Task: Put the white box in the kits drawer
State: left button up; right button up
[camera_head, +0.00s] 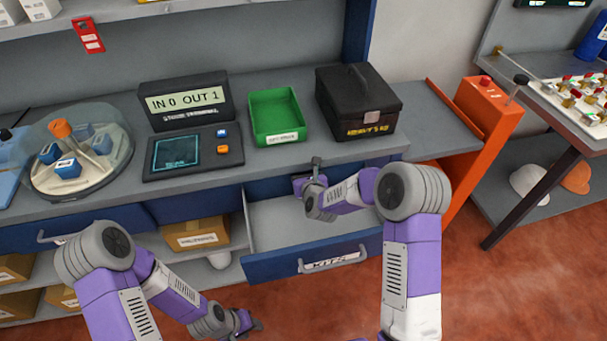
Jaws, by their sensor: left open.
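The open drawer (335,260) under the counter has a blue front and a label too small to read surely. Its pale inside shows no object in the visible part. White boxes stand on the upper shelf at the top left, one (40,8) beside another (8,12); I cannot tell which the task means. My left gripper (246,324) is open and low, in front of the drawer, over the floor, with nothing seen in it. My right gripper (311,174) is by the counter's front edge above the back of the drawer; its jaw state is unclear.
On the counter stand a domed carousel (82,150), a display console (190,130), a green tray (276,115) and a black case (358,102). An orange post (488,110) stands at the right. A cardboard box (196,234) sits on the lower shelf left of the drawer.

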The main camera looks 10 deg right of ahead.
jog(key=shift+w+f, duration=0.2)
jog(key=shift+w, duration=0.1)
jog(key=shift+f, duration=0.1)
jog(key=o, duration=1.3)
jog(key=shift+s+r, duration=0.15)
jog(key=shift+r, duration=0.05)
jog(key=p+v, duration=0.1)
jog(key=v, duration=1)
jog(key=shift+s+r+p, duration=0.1)
jog(key=shift+s+p, duration=0.25)
